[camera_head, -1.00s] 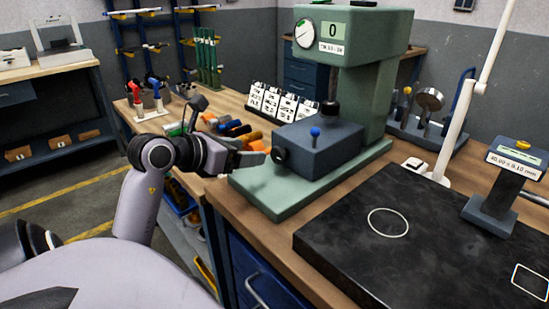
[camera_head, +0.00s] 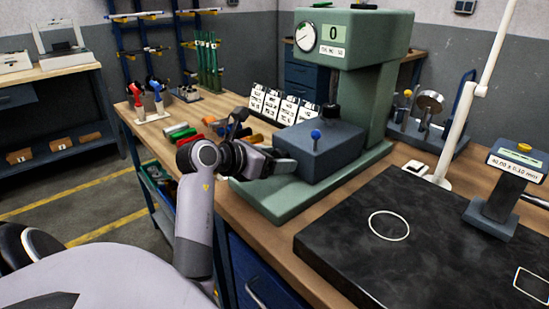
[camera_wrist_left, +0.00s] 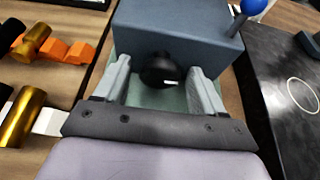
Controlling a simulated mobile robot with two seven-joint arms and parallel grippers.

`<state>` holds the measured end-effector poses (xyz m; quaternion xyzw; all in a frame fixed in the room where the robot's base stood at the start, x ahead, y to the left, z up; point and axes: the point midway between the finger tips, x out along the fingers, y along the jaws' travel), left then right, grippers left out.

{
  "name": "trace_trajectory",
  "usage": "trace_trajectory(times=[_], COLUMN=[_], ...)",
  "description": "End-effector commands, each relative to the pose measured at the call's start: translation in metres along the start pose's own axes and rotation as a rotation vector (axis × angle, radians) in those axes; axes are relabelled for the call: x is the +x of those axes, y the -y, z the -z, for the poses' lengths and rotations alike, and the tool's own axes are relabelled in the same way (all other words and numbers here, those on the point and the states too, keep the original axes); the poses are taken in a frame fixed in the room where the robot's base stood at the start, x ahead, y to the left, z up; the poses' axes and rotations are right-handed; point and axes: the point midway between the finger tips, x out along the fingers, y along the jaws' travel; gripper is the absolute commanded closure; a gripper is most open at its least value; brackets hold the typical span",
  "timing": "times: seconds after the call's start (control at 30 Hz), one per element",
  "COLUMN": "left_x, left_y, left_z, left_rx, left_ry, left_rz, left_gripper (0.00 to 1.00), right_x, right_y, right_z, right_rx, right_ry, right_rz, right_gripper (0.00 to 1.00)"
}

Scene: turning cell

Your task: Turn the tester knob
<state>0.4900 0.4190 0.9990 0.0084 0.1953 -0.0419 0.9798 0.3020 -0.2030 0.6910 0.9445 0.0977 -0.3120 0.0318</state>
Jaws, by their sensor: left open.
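The green tester (camera_head: 372,100) stands on the bench, with a dial and a display showing 0. A blue-grey block (camera_head: 318,152) sits on its base and also shows in the left wrist view (camera_wrist_left: 175,28). The black tester knob (camera_wrist_left: 160,70), with a small white mark, is on the block's near face. In the head view my left gripper hides it. My left gripper (camera_head: 282,165) is open at that face. In the left wrist view its fingers stand either side of the knob, with a visible gap on each side. My right gripper is in neither view.
A blue ball-topped lever (camera_head: 315,135) rises from the block. A dark plate (camera_head: 420,235) lies to the right, near a gauge stand (camera_head: 495,200) and a white lamp arm (camera_head: 470,100). Label cards (camera_head: 282,106) and coloured-handled tools (camera_head: 183,133) lie left of the tester.

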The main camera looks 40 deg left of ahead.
Motion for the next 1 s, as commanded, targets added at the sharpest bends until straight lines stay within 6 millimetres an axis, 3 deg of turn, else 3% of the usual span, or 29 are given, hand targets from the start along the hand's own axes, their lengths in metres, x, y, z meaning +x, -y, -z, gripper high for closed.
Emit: trace_trajectory(times=[0.23, 0.4, 0.63, 1.0], left_x=[0.001, 0.001, 0.0, 0.001], left_y=[0.0, 0.0, -0.001, 0.0], left_z=[0.0, 0.0, 0.001, 0.002], left_rx=[0.0, 0.0, 0.032, 0.238], left_ry=[0.001, 0.001, -0.002, 0.0], left_rz=[0.0, 0.0, -0.015, -0.099], left_gripper=[0.33, 0.84, 0.84, 0.84], right_x=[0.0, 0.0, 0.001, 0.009], right_y=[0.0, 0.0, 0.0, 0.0], right_z=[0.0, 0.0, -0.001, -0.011], right_rx=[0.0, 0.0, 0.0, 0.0], right_ry=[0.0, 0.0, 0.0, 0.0], right_rz=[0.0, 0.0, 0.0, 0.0], right_gripper=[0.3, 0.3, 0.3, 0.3])
